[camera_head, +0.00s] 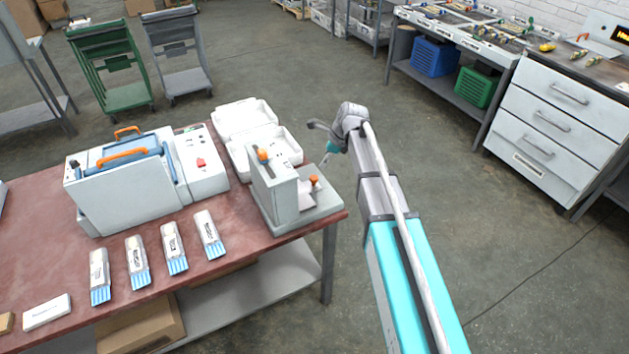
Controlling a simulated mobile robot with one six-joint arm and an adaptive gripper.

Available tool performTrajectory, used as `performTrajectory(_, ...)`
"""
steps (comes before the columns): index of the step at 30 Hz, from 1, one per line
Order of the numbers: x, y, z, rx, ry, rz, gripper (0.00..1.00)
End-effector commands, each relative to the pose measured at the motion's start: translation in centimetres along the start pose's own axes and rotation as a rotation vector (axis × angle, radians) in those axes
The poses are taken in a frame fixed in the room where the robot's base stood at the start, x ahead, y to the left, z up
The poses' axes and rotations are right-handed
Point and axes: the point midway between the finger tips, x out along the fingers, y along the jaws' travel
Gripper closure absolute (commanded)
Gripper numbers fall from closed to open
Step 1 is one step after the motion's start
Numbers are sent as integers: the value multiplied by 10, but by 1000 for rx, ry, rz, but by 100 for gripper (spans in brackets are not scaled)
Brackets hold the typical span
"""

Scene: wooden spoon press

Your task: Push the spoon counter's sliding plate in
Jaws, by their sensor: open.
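The spoon counter (272,196) is a light grey device on a flat base at the right front corner of the red table. An upright housing with an orange part on top stands on its left. A small plate with an orange knob (314,181) lies on the base to the right of the housing; I take this as the sliding plate (308,196). My gripper (322,143) is open, beyond and above the counter, apart from the knob. The gripper is small in view and partly hidden by my own wrist.
A white open case (262,111) lies behind the counter on the table (60,262). A large grey machine (115,195) with orange handles stands to the left. Several labelled packs lie in front of it. Floor right of the table is clear up to the drawer cabinet (548,125).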

Motion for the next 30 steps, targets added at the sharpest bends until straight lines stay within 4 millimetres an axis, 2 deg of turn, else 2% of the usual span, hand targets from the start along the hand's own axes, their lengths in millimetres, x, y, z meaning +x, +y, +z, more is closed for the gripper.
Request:
performTrajectory(1, 8, 0, -1, 0, 0, 0, 21)
performTrajectory(30, 86, 0, -1, 0, 0, -1, 21)
